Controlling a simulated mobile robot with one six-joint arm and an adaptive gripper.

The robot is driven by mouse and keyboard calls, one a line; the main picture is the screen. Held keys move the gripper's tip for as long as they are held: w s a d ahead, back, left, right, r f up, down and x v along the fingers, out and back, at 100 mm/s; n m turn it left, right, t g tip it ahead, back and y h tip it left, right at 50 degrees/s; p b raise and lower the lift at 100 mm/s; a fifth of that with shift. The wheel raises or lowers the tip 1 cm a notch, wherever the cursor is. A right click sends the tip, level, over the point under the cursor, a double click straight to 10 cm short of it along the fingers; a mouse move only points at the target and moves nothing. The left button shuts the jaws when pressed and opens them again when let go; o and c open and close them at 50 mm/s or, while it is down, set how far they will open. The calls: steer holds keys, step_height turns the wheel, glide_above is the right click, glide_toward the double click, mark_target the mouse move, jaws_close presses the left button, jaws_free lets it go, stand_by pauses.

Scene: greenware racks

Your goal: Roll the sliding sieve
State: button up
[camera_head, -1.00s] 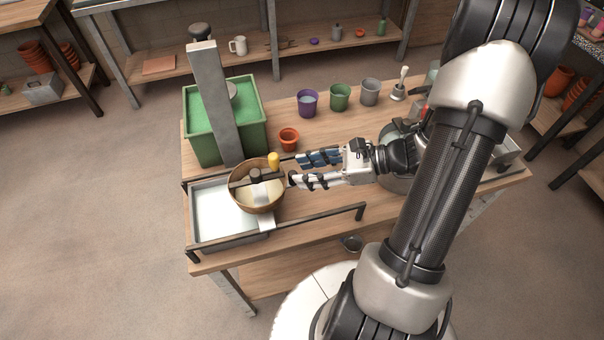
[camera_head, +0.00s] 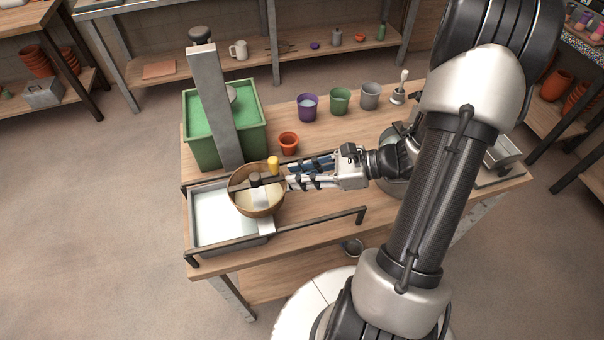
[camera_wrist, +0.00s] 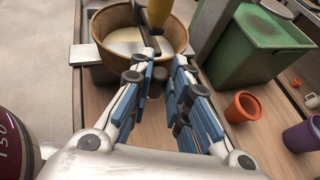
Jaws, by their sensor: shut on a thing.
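The sieve (camera_head: 256,211) is a round brown-rimmed bowl shape with pale material inside, a dark bar across it and an upright yellow handle (camera_head: 273,164) at its far right. It sits over the right part of a metal tray (camera_head: 205,236), between two dark rails (camera_head: 318,222). My gripper (camera_head: 289,177) reaches in from the right and is shut at the sieve's right side, by the yellow handle. In the wrist view the sieve (camera_wrist: 112,27) is straight ahead, and the fingers (camera_wrist: 162,62) close around a dark part below the handle (camera_wrist: 158,12). The exact contact is partly hidden.
A green bin (camera_head: 202,150) with a tall grey post (camera_head: 217,110) stands behind the tray. A terracotta pot (camera_head: 288,143) is close behind my fingers. Purple (camera_head: 307,108), green (camera_head: 340,101) and grey (camera_head: 370,96) cups line the back. The bench front right of the tray is clear.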

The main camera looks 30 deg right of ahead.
jaws_close()
steer(key=s+d+p, duration=0.3)
steer(key=d, duration=0.9)
steer(key=shift+s, duration=0.15)
steer(key=o, duration=0.6)
jaws_free()
steer(key=shift+s+d, duration=0.1)
steer(key=shift+d, duration=0.1)
steer(key=shift+o, duration=1)
steer(key=shift+a, duration=0.15)
steer(key=v, duration=1.2)
